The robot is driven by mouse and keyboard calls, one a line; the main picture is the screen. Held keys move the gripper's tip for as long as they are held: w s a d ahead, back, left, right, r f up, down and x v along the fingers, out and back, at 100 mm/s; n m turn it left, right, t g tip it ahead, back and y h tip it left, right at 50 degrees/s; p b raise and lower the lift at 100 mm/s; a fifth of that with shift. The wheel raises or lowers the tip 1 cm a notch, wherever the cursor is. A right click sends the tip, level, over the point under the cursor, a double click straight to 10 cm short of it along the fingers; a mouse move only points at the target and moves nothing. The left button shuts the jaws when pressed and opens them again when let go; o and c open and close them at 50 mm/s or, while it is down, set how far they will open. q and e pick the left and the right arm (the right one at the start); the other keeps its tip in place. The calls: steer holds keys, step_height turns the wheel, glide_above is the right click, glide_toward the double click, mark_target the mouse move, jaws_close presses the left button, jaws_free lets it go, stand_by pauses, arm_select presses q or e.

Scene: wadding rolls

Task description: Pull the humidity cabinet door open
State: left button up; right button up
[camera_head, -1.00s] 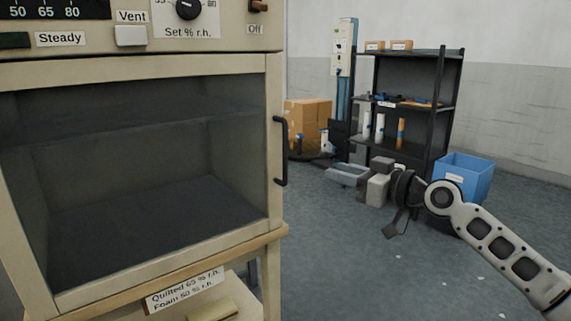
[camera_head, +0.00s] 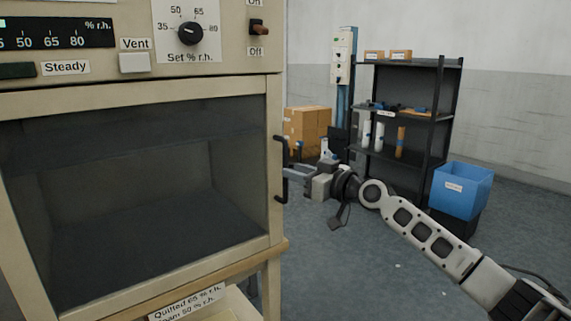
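The humidity cabinet (camera_head: 140,88) fills the left of the head view. Its framed glass door (camera_head: 125,200) looks shut, with a shelf and an empty dark inside behind the glass. The black vertical door handle (camera_head: 279,168) is on the door's right edge. My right gripper (camera_head: 290,174) reaches in from the right with its fingertips at the middle of the handle. The fingers are small and overlap the handle, so I cannot tell if they touch it or how far apart they are. My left gripper is not in view.
A black shelf rack (camera_head: 405,118) with rolls stands at the back. A blue bin (camera_head: 461,190) is to its right and cardboard boxes (camera_head: 306,128) to its left. The cabinet's panel has a dial (camera_head: 190,34) and an off switch (camera_head: 259,27).

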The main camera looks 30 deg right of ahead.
mark_target(285, 197)
steer(key=shift+x, duration=2)
steer(key=shift+c, duration=0.3)
jaws_close()
